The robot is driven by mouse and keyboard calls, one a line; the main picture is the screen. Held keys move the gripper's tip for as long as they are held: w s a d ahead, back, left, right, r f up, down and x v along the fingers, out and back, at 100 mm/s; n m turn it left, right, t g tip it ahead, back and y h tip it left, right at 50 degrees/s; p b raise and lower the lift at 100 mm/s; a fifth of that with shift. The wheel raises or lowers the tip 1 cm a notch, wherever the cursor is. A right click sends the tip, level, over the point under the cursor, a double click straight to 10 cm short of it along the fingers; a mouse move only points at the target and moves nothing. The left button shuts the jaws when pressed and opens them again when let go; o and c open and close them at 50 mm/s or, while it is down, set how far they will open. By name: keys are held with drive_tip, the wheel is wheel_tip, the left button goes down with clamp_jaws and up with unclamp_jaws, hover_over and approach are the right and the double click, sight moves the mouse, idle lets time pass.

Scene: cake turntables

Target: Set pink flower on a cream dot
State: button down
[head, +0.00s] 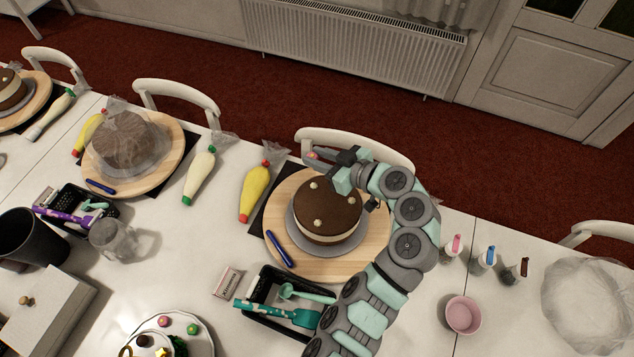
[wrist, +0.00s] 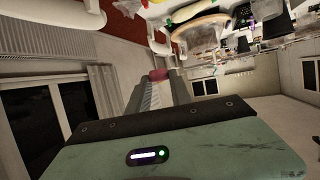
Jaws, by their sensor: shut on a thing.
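My gripper (head: 320,160) is shut on a small pink flower (head: 312,155), held at the fingertips above the back edge of the chocolate cake. In the wrist view the pink flower (wrist: 157,74) shows between the tips of my gripper (wrist: 160,80), apart from any cake. The round brown cake (head: 335,213) has a pale middle layer and stands on a grey plate on a wooden turntable (head: 375,235). Small cream dots (head: 317,223) sit on its top, with another cream dot (head: 314,185) nearer the back. My arm covers part of the cake's right side.
A black tray (head: 262,292) with teal tools lies in front of the turntable. A blue pen (head: 279,249) lies on the board's left. A yellow piping bag (head: 255,190) is further left. A pink bowl (head: 463,315) and small bottles (head: 484,261) stand right. A chair (head: 350,143) is behind.

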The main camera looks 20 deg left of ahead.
sight(318, 188)
wheel_tip(318, 188, down, 12)
drive_tip(key=shift+f, duration=0.25)
drive_tip(key=shift+f+b, duration=0.2)
drive_tip(key=shift+b, duration=0.15)
drive_tip(key=c, duration=1.2)
unclamp_jaws()
drive_tip(key=shift+r, duration=0.1)
drive_tip(key=shift+o, duration=0.2)
drive_tip(key=shift+r+p, duration=0.15)
drive_tip(key=shift+p, duration=0.2)
drive_tip(key=shift+r, duration=0.2)
drive_tip(key=b+v, duration=0.1)
drive_tip(key=v, duration=1.1)
drive_tip(key=shift+w+f, duration=0.1)
drive_tip(key=shift+f, duration=0.1)
